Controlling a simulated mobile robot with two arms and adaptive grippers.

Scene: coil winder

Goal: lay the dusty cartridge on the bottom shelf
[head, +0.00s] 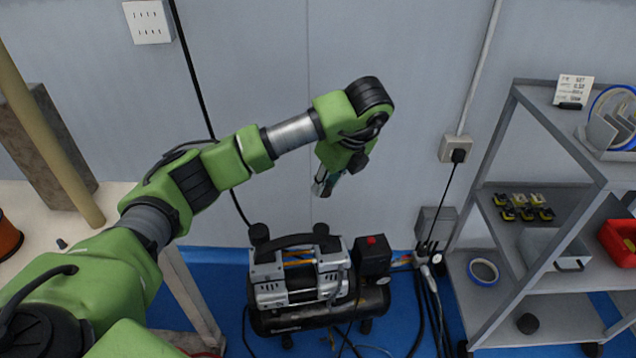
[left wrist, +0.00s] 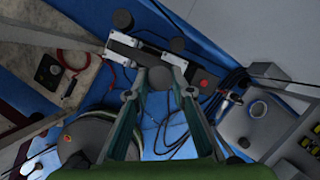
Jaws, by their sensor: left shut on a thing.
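My left gripper (head: 325,188) hangs in front of the grey wall, above the air compressor. In the left wrist view my left gripper (left wrist: 160,80) is shut on a small dark grey round piece (left wrist: 160,77), which looks like the dusty cartridge. The cartridge is hard to make out in the head view. The grey shelf rack stands at the right, well away from the gripper. My right gripper is not in view.
The compressor (head: 300,275) sits on the blue floor below the gripper, with hoses and cables to its right. A blue-rimmed roll (head: 483,271) lies on a shelf above the bottom one. Yellow-black parts (head: 522,206) and a red bin (head: 620,242) occupy higher shelves. Rack posts border the openings.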

